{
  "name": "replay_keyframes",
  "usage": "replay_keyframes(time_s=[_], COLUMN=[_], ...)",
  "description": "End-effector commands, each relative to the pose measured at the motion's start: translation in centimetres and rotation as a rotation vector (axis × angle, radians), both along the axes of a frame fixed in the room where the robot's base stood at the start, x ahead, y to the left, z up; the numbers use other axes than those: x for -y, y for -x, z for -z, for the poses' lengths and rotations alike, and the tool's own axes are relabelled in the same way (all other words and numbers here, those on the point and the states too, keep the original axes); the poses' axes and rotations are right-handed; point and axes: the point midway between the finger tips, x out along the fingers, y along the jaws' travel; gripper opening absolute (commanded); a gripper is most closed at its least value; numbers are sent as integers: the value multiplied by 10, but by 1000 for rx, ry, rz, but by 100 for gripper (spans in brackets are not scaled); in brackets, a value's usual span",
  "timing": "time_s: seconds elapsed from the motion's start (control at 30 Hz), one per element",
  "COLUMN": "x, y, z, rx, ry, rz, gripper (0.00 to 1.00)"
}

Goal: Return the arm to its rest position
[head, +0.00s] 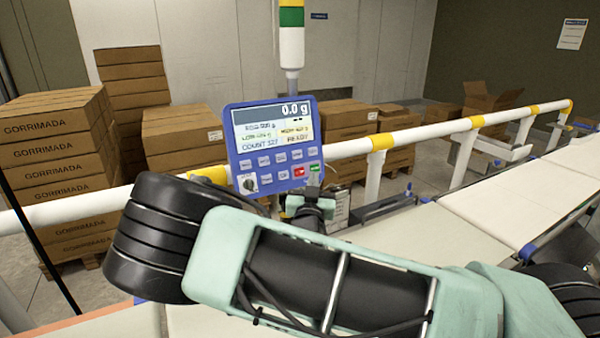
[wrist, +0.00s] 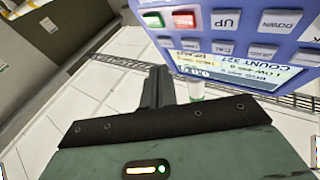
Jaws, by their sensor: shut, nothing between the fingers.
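My gripper (wrist: 157,88) is shut and empty in the wrist view, its dark fingers together just beside the blue control panel (wrist: 240,45). I cannot tell whether they touch it. In the head view the panel (head: 272,143) stands upright at the centre, with a screen reading 0.0 g, COUNT 327 and READY. Below the screen are grey keys, a red key, a green key and a rotary knob. My arm stretches across the front of the head view, and the gripper end (head: 312,205) shows partly, just below the panel.
A white rail (head: 345,149) with yellow bands runs behind the belt (head: 490,215). A signal light post (head: 291,40) rises behind the panel. Stacked cartons (head: 55,150) stand beyond the rail. Open floor lies at the right back.

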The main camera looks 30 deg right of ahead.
Motion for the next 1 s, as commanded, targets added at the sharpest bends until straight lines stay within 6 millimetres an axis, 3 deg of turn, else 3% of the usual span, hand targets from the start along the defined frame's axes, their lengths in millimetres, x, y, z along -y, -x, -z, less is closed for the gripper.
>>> replay_keyframes(time_s=[0.53, 0.63, 0.73, 0.83, 0.9, 1.0], x=[1, 4, -2, -27, -56, -104], y=[0, 4, 14, 33, 50, 80], z=[4, 24, 61, 101, 120, 131], rx=[-17, -107, -286, -519, -684, -910], ry=[-15, -90, -230, -397, -498, -609], rz=[6, 30, 51, 35, -8, -108], gripper=[0, 0, 0, 0, 0, 0])
